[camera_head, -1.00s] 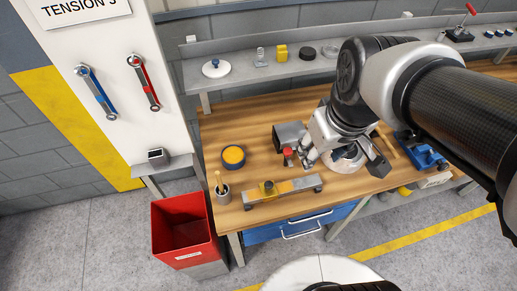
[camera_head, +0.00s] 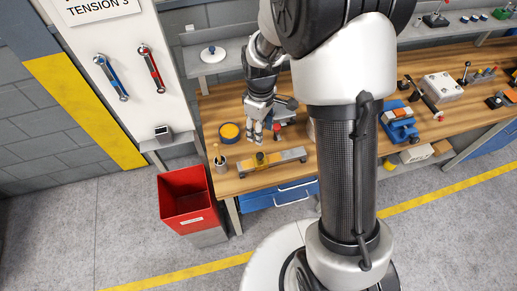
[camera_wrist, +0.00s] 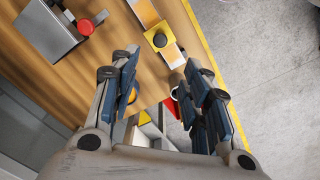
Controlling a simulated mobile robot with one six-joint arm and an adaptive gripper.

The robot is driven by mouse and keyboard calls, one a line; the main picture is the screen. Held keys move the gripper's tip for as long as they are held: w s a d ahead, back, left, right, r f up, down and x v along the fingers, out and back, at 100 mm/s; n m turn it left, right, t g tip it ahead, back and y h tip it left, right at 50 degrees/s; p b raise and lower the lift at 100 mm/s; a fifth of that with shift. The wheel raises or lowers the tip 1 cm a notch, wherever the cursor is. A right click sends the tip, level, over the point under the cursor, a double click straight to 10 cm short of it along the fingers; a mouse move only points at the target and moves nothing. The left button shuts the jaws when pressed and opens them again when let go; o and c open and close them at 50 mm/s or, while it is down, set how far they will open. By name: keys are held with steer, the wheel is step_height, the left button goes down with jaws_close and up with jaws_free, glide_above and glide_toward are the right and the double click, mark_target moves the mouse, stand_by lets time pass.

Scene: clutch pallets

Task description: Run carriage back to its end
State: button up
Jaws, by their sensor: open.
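A yellow carriage (camera_head: 261,160) with a black knob sits on a low silver rail (camera_head: 294,155) near the front edge of the bench, left of the rail's middle. The carriage also shows in the wrist view (camera_wrist: 160,42), just beyond my fingertips, with its knob facing up. My gripper (camera_head: 259,139) points down behind the carriage, above the bench. The fingers hide part of the bench and the rail's near end.
A grey block with a red knob (camera_head: 277,127) stands behind the rail. A yellow-topped bowl (camera_head: 229,131) and a cup holding a brush (camera_head: 219,163) are to the left. A red bin (camera_head: 187,197) stands on the floor. A blue fixture (camera_head: 398,121) is to the right.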

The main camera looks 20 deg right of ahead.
mark_target(260, 155)
step_height(260, 155, down, 14)
steer(key=shift+r+b, duration=0.1)
steer(key=shift+b, duration=0.5)
jaws_close()
stand_by(0.5)
